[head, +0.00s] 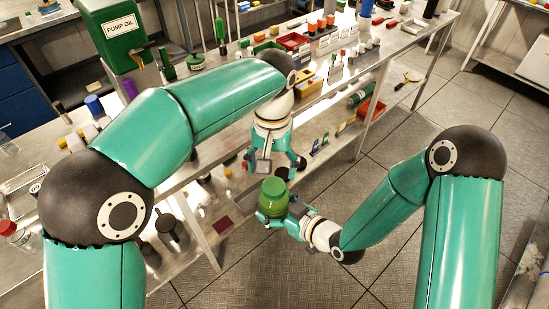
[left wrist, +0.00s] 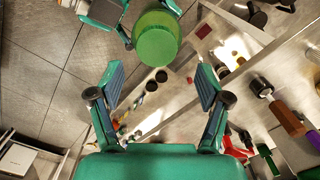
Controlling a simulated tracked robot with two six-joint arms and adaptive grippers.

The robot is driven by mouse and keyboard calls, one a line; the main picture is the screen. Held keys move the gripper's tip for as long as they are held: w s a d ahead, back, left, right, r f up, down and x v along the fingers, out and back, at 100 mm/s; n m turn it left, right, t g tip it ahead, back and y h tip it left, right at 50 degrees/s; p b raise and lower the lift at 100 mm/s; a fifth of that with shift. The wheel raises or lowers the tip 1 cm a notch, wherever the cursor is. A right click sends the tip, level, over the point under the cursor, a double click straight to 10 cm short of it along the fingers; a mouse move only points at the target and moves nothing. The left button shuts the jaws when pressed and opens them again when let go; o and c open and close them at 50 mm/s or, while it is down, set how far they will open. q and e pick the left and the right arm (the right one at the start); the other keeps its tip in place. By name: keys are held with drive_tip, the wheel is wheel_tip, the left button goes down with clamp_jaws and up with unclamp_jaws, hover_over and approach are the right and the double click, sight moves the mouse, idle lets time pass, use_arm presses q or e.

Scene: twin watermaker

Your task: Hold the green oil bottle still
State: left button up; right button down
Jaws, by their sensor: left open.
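The green oil bottle (head: 273,196) is held upright in the air over the aisle, clear of the bench. My right gripper (head: 285,212) is shut on it from its lower right side; its fingers are partly hidden behind the bottle. In the left wrist view the bottle's round green top (left wrist: 157,46) lies beyond my left fingertips, with parts of my right gripper beside it. My left gripper (head: 273,164) is open and empty, just behind and above the bottle in the head view. Its two fingers are spread wide in the left wrist view (left wrist: 161,80), apart from the bottle.
A steel bench (head: 213,178) with crowded shelves runs along the left and back. A green box labelled PUMP OIL (head: 121,32) stands at the upper left. A red bin (head: 371,110) sits on the lower shelf. The tiled floor (head: 395,140) at the right is mostly clear.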

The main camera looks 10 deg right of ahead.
sight(273, 185)
use_arm(q)
drive_tip(key=n, duration=0.4)
drive_tip(key=shift+r, duration=0.2)
drive_tip(key=n, duration=0.5)
drive_tip(key=shift+r, duration=0.25)
drive_tip(key=shift+r+n, duration=0.2)
drive_tip(key=shift+n, duration=0.6)
drive_tip(key=shift+w+d+r, duration=0.1)
drive_tip(key=shift+d+r, duration=0.1)
drive_tip(key=shift+r, duration=0.05)
drive_tip(key=shift+f, duration=4.05)
drive_tip(key=shift+c, duration=0.3)
